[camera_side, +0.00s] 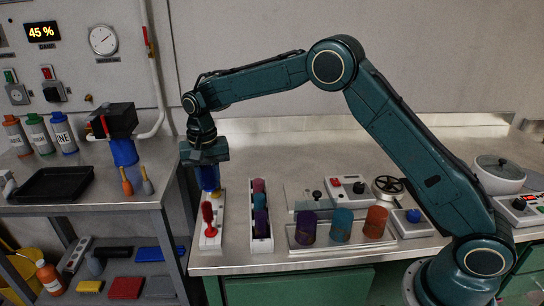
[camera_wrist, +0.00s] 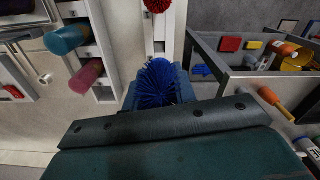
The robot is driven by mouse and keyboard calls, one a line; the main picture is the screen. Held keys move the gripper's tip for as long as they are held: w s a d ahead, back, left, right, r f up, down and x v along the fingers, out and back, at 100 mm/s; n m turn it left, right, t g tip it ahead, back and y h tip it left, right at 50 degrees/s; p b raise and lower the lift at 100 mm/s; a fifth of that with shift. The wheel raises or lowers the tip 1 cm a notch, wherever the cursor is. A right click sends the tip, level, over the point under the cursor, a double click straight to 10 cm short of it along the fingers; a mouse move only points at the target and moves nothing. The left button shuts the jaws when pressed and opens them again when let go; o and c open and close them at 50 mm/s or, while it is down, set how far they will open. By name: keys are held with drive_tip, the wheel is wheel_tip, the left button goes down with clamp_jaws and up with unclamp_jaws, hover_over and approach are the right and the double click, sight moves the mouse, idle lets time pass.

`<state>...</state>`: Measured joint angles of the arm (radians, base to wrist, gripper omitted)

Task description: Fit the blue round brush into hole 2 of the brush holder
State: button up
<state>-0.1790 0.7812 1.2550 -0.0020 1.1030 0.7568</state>
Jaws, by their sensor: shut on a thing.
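My gripper (camera_side: 208,187) is shut on the blue round brush (camera_side: 209,178), with the jaws pointing down at the far end of the brush holder (camera_side: 211,241). In the wrist view the blue brush (camera_wrist: 157,82) shows its round bristle head between the jaws, in line with the white holder strip (camera_wrist: 166,38). A red brush (camera_side: 207,213) stands upright in the holder nearer the front; it also shows at the top of the wrist view (camera_wrist: 157,4). The lower end of the blue brush and hole 2 are hidden, so I cannot tell whether it is in the hole.
A tray with purple, teal and orange cylinders (camera_side: 340,226) lies farther right. The bench's left edge is close to the holder.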

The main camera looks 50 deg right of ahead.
sight(211, 193)
drive_tip(key=shift+f, duration=2.7)
drive_tip(key=shift+f, duration=1.4)
drive_tip(key=o, duration=1.1)
drive_tip(key=shift+c, duration=0.2)
wheel_tip(211, 193, up, 14)
drive_tip(key=shift+f, duration=0.1)
idle(0.4)
